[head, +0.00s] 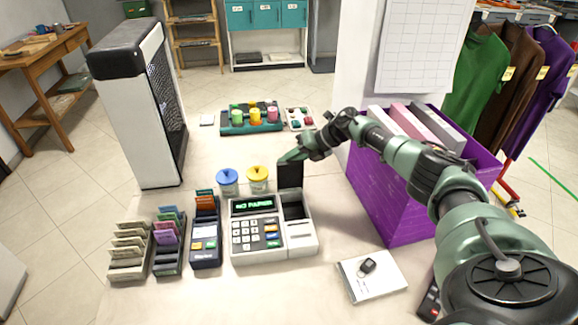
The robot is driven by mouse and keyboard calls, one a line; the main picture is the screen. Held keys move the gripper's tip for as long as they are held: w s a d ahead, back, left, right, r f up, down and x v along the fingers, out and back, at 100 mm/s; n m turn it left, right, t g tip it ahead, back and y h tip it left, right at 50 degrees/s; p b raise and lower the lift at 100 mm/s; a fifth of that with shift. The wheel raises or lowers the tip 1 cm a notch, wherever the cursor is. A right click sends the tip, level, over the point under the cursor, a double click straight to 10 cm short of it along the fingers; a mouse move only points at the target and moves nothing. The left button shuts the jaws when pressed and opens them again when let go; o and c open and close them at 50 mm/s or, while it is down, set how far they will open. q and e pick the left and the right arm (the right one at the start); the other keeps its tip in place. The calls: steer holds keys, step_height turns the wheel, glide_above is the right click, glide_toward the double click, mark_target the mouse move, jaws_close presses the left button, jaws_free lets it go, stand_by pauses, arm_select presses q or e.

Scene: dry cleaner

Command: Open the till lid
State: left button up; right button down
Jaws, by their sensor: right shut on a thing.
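The till (258,243) stands on the pale counter, with a grey keypad and a green-lit display reading "NO PAPER". On its right side is an open compartment. The dark till lid (290,175) stands upright at the back of that compartment. My right gripper (284,159) reaches in from the right and is shut on the lid's top edge. The fingertips are small and partly merge with the dark lid. My left gripper is not in view.
Card racks (130,250) and a card terminal (205,235) stand left of the till, with blue-lidded (228,178) and yellow-lidded (257,175) jars behind it. A purple bin (400,205) is on the right. A notepad with a key fob (372,277) lies front right.

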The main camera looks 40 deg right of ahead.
steer(key=shift+d+f, duration=0.1)
steer(key=shift+f, duration=0.05)
stand_by(0.3)
steer(key=c, duration=1.6)
jaws_free()
steer(key=shift+o, duration=1.3)
steer(key=shift+w+f, duration=0.1)
steer(key=shift+w, duration=0.1)
steer(key=b+v, duration=0.1)
steer(key=v, duration=0.6)
steer(key=shift+s+d+r+b, duration=0.15)
steer(key=shift+d+r+b, duration=0.05)
steer(key=shift+r+b, duration=0.1)
